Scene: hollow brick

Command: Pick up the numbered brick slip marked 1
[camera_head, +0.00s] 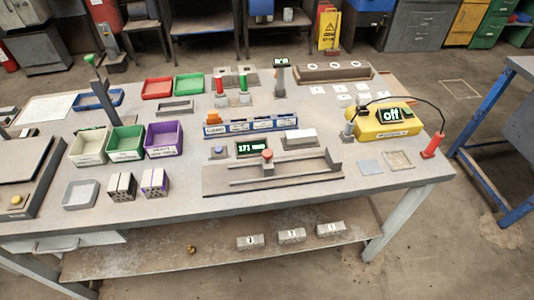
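Three grey brick slips rest in a row on the lower shelf under the workbench, each with a small white number label. The right one (331,231) appears to be marked 1. The left one (250,242) appears to be marked 2. The label on the middle one (291,237) is too small to read surely. They stand apart from one another near the right part of the shelf. Neither of my grippers is in view.
The lower shelf (160,258) is mostly bare, with a small brass-coloured object (191,249) on it. The bench top (200,200) overhangs it and carries bins, trays and devices. A bench leg (400,222) stands right of the slips. Floor in front is clear.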

